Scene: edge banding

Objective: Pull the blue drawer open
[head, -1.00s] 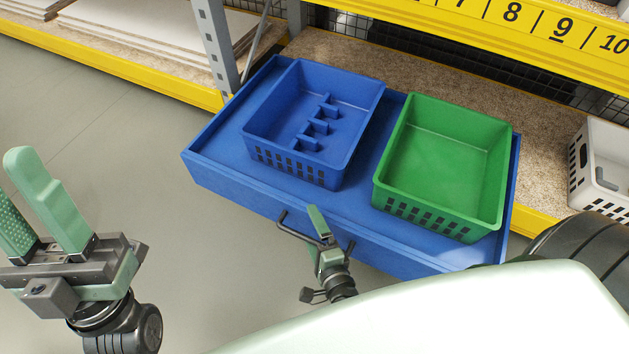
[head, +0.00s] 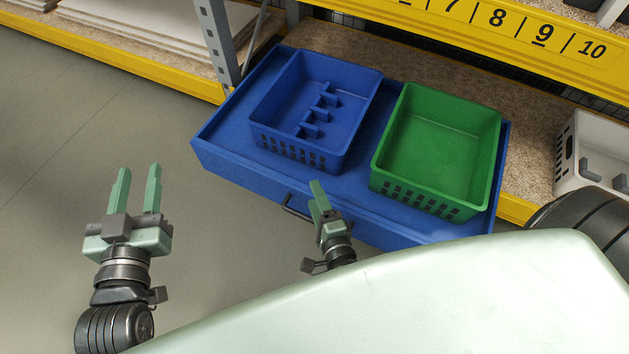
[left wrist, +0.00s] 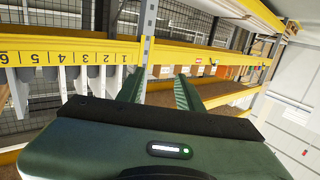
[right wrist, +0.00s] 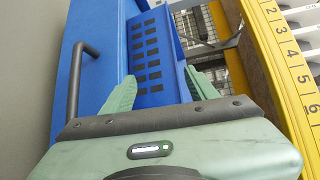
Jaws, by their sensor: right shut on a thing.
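The blue drawer (head: 222,150) juts out from the lower shelf, past its yellow edge, with its top side open to view. Its dark bar handle (head: 288,207) is on the front face; it also shows in the right wrist view (right wrist: 74,85). My left gripper (head: 138,178) is open and empty, left of the drawer, fingers apart and pointing away from me.
A blue basket with dividers (head: 290,145) and an empty green basket (head: 410,190) sit in the drawer. A white basket (head: 592,192) stands on the shelf board (head: 535,155) at right. A grey post (head: 217,45) rises behind the drawer's left side. The floor at left is clear.

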